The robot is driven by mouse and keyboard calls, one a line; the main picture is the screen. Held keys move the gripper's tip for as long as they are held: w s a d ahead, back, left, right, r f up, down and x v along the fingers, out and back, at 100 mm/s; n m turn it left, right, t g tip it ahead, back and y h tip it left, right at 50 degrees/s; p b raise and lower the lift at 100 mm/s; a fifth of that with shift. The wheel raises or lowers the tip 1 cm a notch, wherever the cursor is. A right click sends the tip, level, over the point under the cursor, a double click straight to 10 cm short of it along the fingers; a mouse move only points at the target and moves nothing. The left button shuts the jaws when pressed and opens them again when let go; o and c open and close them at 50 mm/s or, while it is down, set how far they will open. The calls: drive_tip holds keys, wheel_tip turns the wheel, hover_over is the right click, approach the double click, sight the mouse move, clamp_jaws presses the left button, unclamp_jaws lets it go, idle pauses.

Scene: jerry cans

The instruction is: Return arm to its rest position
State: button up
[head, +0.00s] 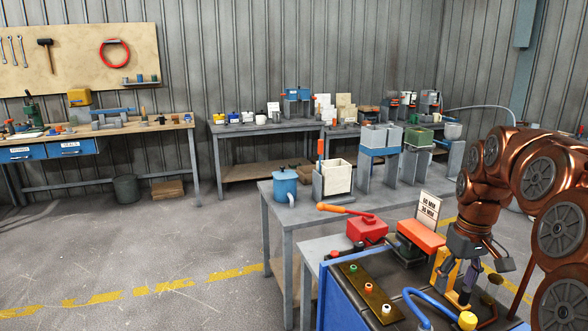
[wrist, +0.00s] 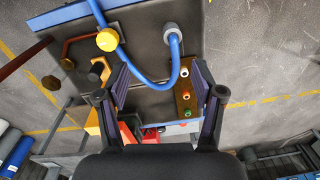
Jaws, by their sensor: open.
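My copper-coloured arm (head: 510,165) comes in from the right of the head view and bends down over the blue-edged bench (head: 335,305). My gripper (head: 466,284) hangs fingers-down above the bench's dark top. In the wrist view my gripper (wrist: 159,78) has its two purple-lined fingers spread wide apart, with nothing held between them. A blue hose (wrist: 147,80) curves across the dark top below the gap. A brass strip (wrist: 186,76) with coloured buttons lies behind the right finger. The exact height over the bench cannot be told.
Grey tables behind hold a blue can (head: 285,186) and several bins. The floor (head: 150,250) at left is clear.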

drive_tip(key=s+a+r+p, duration=0.2)
drive_tip(key=s+a+r, duration=0.1)
drive_tip(key=s+a, duration=0.35)
drive_tip(key=s+a+m+p, duration=0.1)
drive_tip(key=s+a+p, duration=0.2)
drive_tip(key=s, duration=0.9)
drive_tip(key=s+a+f+m+g+p, duration=0.1)
drive_tip(key=s+a+p, duration=0.2)
drive_tip(key=s, duration=0.9)
drive_tip(key=a, duration=0.3)
drive_tip(key=shift+a+g+p, duration=0.3)
drive_tip(key=shift+a+p, duration=0.1)
drive_tip(key=shift+s, duration=0.1)
